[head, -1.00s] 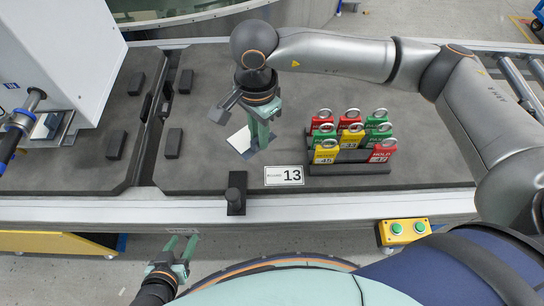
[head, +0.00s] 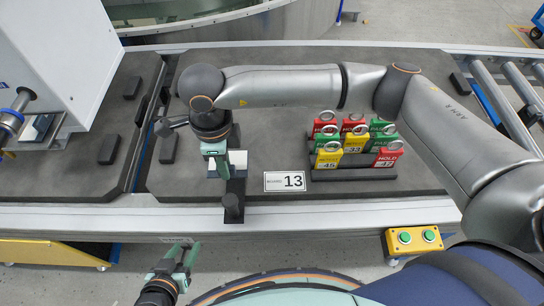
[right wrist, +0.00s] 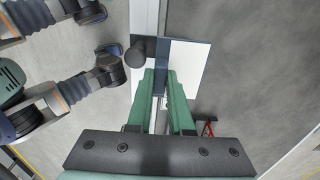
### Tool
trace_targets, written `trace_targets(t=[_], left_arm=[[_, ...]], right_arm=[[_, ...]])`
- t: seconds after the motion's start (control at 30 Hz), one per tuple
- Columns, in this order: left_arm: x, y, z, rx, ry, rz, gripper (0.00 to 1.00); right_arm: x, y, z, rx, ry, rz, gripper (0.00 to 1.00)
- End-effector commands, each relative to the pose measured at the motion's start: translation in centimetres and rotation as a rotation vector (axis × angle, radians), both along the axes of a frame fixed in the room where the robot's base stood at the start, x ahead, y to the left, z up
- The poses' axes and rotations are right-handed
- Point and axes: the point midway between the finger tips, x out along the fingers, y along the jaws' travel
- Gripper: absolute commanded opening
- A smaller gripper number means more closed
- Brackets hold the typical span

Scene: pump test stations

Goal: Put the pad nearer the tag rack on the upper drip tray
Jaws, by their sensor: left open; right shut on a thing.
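The white pad (head: 239,161) shows beside my right gripper (head: 217,172), which is shut on it, near the front of the dark mat. In the right wrist view the pad (right wrist: 190,65) lies just past the fingertips (right wrist: 164,77). A dark navy border or plate (right wrist: 187,25) shows along two sides of it; I cannot tell whether it is part of the pad or beneath it. The tag rack (head: 352,173) holds red, yellow and green tags to the right. Another white pad or plate (head: 38,128) is at the left machine. My left gripper (head: 180,251) is open and empty. I cannot identify the upper drip tray.
A black post (head: 232,208) stands at the table's front edge, close to the pad. The white machine (head: 75,55) stands at left. A yellow button box (head: 413,239) is at the front right.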

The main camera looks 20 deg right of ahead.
Motion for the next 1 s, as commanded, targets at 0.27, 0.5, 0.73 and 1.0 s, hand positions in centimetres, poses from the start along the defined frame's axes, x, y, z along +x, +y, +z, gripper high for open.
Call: trace_targets(t=[0.27, 0.5, 0.73, 1.0], left_arm=[[-0.1, 0.1, 0.2, 0.001, -0.001, 0.002, 0.50], [-0.8, 0.3, -0.5, 0.005, 0.017, 0.005, 0.50], [-1.0, 0.3, -0.8, 0.006, 0.023, 0.004, 0.50], [-0.5, 0.2, -0.5, 0.004, 0.011, 0.003, 0.50]], right_arm=[[2.6, -5.0, -2.4, -0.002, 0.003, -0.009, 0.00], [4.9, -9.4, -6.1, -0.003, 0.004, -0.004, 0.00], [6.0, -11.3, -8.7, 0.000, 0.000, 0.000, 0.00], [6.4, -12.3, -10.9, -0.001, 0.003, 0.000, 0.00]])
